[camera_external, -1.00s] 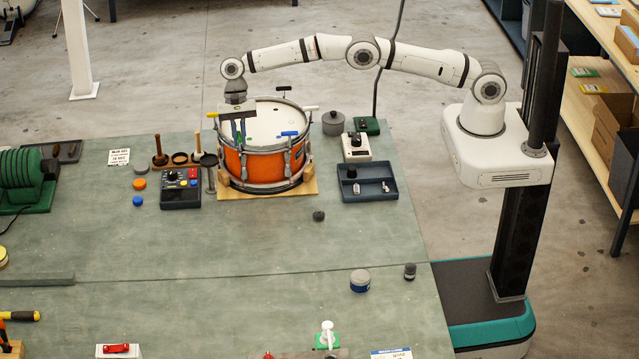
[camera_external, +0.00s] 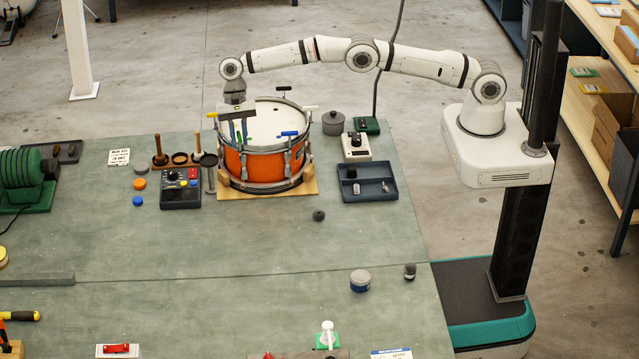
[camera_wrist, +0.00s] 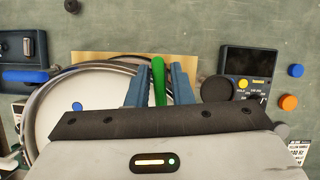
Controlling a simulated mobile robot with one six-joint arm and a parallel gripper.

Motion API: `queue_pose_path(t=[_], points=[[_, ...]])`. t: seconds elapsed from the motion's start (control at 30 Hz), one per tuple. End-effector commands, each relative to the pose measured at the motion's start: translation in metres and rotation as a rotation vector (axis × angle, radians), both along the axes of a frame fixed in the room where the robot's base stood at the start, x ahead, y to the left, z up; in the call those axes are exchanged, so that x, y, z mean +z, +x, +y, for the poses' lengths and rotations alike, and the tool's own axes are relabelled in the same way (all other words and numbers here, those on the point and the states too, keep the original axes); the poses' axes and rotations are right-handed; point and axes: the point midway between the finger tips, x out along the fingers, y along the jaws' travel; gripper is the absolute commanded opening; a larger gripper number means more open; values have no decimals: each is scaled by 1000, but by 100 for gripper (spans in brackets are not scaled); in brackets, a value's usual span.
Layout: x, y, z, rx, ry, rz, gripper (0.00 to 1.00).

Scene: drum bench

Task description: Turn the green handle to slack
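An orange drum (camera_external: 262,166) with several T-shaped handles on its rim stands on a wooden base on the bench. The green handle (camera_wrist: 158,80) shows in the wrist view, upright in the picture between my two blue-grey fingers. In the external view my fingers largely hide it. My gripper (camera_external: 237,130) is over the drum's near-left rim, pointing down. In the wrist view the fingers (camera_wrist: 160,84) lie close along both sides of the green handle and appear shut on it. The palm's dark edge hides the lower part of the fingers.
A blue handle (camera_wrist: 27,76) is left of my fingers in the wrist view, and a yellow handle (camera_external: 212,115) is on the left rim. A dark control box (camera_external: 181,190) and mallet stand are left of the drum. A blue tray (camera_external: 367,187) is right.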

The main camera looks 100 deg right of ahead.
Motion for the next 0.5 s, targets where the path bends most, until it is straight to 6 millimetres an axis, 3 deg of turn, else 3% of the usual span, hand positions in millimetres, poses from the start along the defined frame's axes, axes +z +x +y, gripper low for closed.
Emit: queue_pose_path(t=[0.27,0.5], points=[[0,-1,0,-108,0,-1,20],[-4,-1,0,-374,0,0,20]])
